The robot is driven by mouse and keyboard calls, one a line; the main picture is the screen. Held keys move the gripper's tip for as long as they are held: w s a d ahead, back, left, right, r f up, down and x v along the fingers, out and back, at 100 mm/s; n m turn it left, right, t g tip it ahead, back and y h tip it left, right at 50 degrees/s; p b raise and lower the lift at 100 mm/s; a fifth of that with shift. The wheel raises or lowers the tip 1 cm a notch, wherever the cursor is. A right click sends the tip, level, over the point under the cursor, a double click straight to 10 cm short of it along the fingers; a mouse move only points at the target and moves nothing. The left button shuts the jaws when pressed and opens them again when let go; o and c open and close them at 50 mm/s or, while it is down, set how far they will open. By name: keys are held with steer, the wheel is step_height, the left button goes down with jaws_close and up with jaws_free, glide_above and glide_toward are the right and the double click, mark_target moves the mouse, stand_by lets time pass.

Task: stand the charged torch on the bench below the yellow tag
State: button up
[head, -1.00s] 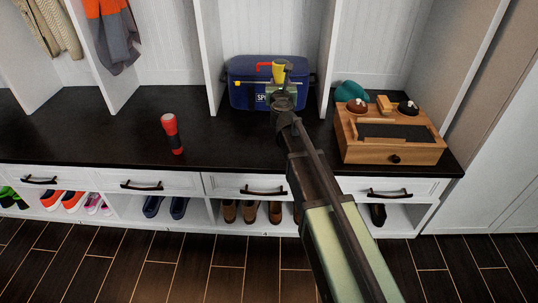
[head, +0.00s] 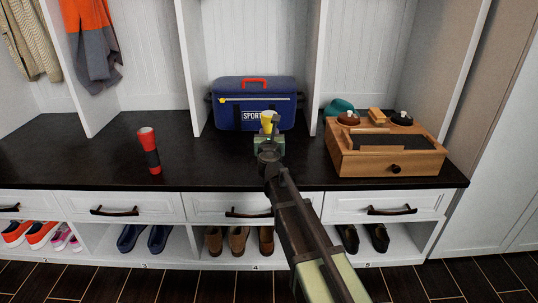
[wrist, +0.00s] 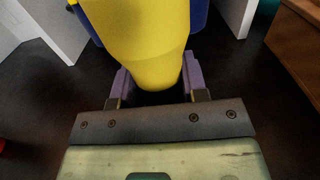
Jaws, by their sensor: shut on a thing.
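My gripper (head: 268,140) is shut on a yellow torch (head: 267,122), in front of the blue sports bag. In the wrist view the yellow torch (wrist: 140,45) stands between the purple-grey fingers of my gripper (wrist: 156,84), and its lower end shows there. I cannot tell whether it touches the dark bench (head: 90,150). A red and black torch (head: 149,150) stands upright on the bench to the left. I see no charge light on either torch. I cannot make out a yellow tag for certain; a small yellow piece (head: 222,100) shows on the bag's front.
The blue sports bag (head: 280,98) stands at the back of the middle cubby. A wooden shoe-care box (head: 390,163) with brushes is on the right. White dividers (head: 197,60) separate the cubbies. Bench space between the red torch and the bag is clear. Shoes (head: 145,238) fill the lower shelves.

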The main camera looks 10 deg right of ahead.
step_height(320, 180, down, 4)
steer(key=b, duration=0.3)
steer(key=shift+f, duration=0.2)
steer(key=shift+r, duration=0.25)
steer(key=shift+f, duration=0.15)
steer(key=o, duration=0.6)
steer(key=shift+c, duration=0.2)
steer(key=o, duration=0.5)
steer(key=shift+c, duration=0.2)
